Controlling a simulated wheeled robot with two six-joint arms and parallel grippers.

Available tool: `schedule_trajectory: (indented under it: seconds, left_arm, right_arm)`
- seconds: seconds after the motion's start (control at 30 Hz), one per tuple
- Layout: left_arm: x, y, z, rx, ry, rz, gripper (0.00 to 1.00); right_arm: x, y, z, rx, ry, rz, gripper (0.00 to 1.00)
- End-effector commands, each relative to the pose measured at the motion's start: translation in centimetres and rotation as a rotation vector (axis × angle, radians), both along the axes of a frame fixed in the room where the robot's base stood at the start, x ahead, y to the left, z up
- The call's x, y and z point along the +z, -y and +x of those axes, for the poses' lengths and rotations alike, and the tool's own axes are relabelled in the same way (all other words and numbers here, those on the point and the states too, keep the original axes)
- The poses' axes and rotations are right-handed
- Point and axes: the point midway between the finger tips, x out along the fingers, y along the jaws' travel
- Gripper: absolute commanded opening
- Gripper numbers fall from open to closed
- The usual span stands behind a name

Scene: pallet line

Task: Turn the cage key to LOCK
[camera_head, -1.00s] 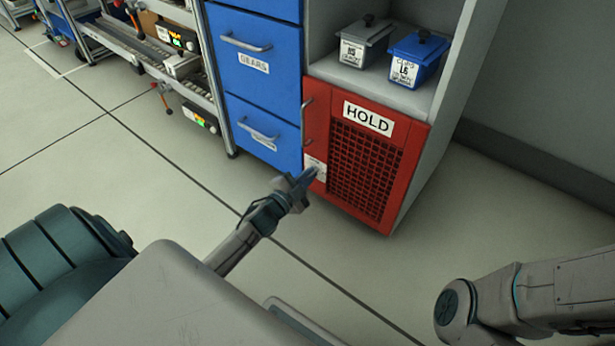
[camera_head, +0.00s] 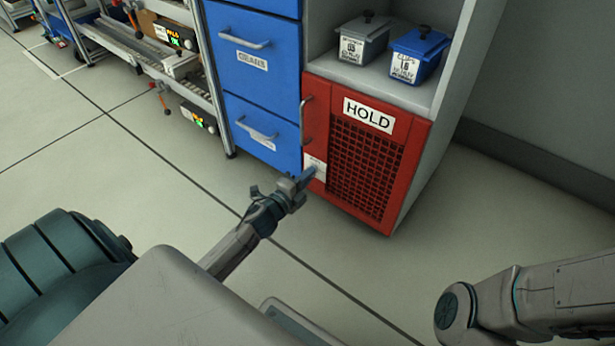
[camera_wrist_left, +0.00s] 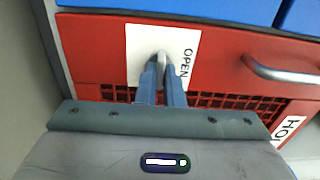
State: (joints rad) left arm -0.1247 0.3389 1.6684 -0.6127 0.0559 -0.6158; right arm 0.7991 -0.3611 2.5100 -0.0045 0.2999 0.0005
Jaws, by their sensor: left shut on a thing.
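The red cage door (camera_head: 345,190) has a dark mesh panel and a HOLD label. A white plate (camera_head: 317,163) at the door's left edge carries the key. In the left wrist view the plate (camera_wrist_left: 138,45) shows the word OPEN beside the key. The grey metal key (camera_wrist_left: 161,59) sits between my left gripper's blue fingers (camera_wrist_left: 160,82), which are shut on it. In the head view my left gripper (camera_head: 307,178) reaches the plate from the lower left. The LOCK mark is not visible, and the key's exact angle is partly hidden. My right gripper is out of view.
A curved door handle (camera_head: 307,120) stands out above the plate; it also shows in the wrist view (camera_wrist_left: 285,72). Blue drawers (camera_head: 255,100) are left of the cage. Two lidded bins, grey (camera_head: 362,45) and blue (camera_head: 417,62), stand on the shelf above. The floor in front is clear.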

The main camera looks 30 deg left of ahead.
Motion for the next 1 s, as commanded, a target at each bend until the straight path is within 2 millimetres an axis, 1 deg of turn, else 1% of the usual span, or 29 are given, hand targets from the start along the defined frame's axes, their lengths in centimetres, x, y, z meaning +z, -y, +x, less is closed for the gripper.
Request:
schedule_trajectory:
  seconds: [0.53, 0.57, 0.6, 0.63, 0.67, 0.9, 1.0]
  left_arm:
    - [-0.07, 0.07, -0.06, -0.001, 0.002, 0.023, 0.00]
    - [-0.07, 0.06, -0.05, -0.001, 0.002, 0.023, 0.13]
    - [-0.08, 0.06, -0.05, -0.001, 0.002, 0.023, 0.21]
    - [-0.07, 0.06, -0.04, -0.001, 0.002, 0.023, 0.27]
    - [-0.07, 0.05, -0.04, -0.001, 0.002, 0.023, 0.29]
    - [-0.05, 0.03, -0.03, -0.001, 0.002, 0.022, 0.29]
    - [-0.21, -0.02, -0.31, -0.001, 0.002, 0.023, 0.29]
  right_arm:
    - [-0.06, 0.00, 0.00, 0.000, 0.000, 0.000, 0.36]
    - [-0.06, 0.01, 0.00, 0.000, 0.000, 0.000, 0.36]
    - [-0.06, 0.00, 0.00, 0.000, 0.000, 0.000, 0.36]
    - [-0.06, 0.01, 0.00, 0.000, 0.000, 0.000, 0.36]
    - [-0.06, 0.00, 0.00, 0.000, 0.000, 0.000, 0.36]
    - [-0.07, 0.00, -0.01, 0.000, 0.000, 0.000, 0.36]
    - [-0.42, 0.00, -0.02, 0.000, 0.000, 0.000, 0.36]
